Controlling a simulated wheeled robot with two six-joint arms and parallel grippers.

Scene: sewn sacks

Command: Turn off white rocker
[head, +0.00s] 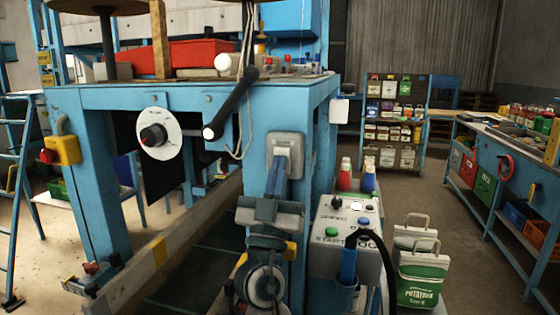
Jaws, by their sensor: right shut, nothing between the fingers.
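A grey switch box with a white rocker plate (290,146) is mounted on the front of the blue post of the workbench, near the middle of the head view. My right gripper (279,165) comes up from below, with its blue fingers shut together and nothing between them. The fingertips overlap the lower part of the switch box in the picture and cover some of the rocker's face. I cannot tell whether they touch it, or which way the rocker is tilted. My left gripper is not in view.
A control box (325,258) with coloured buttons stands right of my right arm, with a black hose beside it. A white dial (158,134) and a black lever (231,105) are on the bench front. Green and white sacks (420,275) stand at the lower right. Floor right of them is clear.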

